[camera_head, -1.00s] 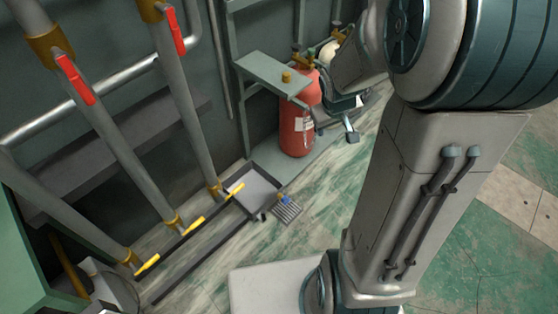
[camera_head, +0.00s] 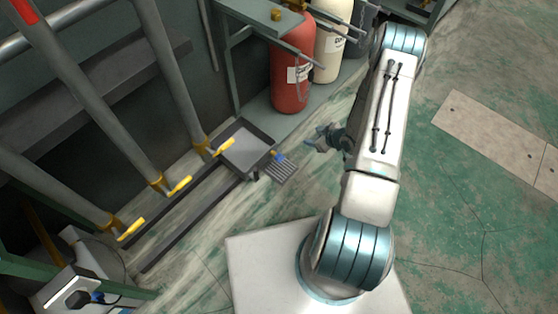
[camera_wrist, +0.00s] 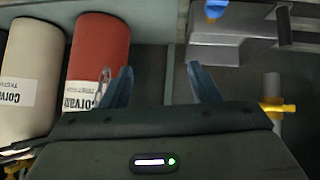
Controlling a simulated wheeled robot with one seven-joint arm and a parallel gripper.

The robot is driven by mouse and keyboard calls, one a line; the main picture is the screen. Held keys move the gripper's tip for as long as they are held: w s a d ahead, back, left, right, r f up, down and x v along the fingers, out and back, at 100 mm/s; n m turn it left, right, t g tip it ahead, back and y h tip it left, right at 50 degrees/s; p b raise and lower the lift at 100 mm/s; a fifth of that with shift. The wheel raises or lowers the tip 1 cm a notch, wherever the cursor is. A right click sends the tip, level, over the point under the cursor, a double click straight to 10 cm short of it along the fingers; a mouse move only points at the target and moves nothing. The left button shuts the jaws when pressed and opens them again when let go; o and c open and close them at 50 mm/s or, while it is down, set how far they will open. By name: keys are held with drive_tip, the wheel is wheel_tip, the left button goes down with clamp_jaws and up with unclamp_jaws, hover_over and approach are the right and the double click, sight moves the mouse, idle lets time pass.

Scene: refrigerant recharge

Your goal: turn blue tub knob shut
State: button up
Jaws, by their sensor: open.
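The blue knob (camera_head: 278,157) is small and sits at the right side of the dark, shallow tub (camera_head: 246,150) on the floor, by a small grate. In the wrist view a blue knob (camera_wrist: 215,9) shows at the top edge, beside a grey box-like part that seems to be the tub. My gripper (camera_head: 318,143) is to the right of the knob in the head view, apart from it. In the wrist view my gripper (camera_wrist: 160,82) is open, with nothing between its two blue fingers.
A red cylinder (camera_head: 292,75) and a cream cylinder (camera_head: 332,45) stand behind the tub. Grey pipes with yellow-handled valves (camera_head: 180,186) rise at the left. A floor grate (camera_head: 281,171) lies by the tub. Floor on the right is clear.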

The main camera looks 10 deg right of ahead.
sight(280, 157)
drive_tip(key=s+a+f+t+y+b, duration=0.2)
drive_tip(key=s+a+f+y+b, duration=0.25)
drive_tip(key=f, duration=0.65)
drive_tip(key=shift+t+h, duration=0.3)
drive_tip(key=shift+h, duration=0.05)
drive_tip(key=b+x, duration=0.1)
drive_tip(key=x, duration=0.2)
drive_tip(key=s+b+x, duration=0.1)
drive_tip(key=x, duration=0.3)
drive_tip(key=a+f+b+x, duration=0.1)
drive_tip(key=x, duration=0.3)
drive_tip(key=shift+a, duration=0.25)
drive_tip(key=shift+w+a+f+b, duration=0.15)
drive_tip(key=shift+w+a+b, duration=0.25)
drive_tip(key=shift+w, duration=0.2)
drive_tip(key=c, duration=1)
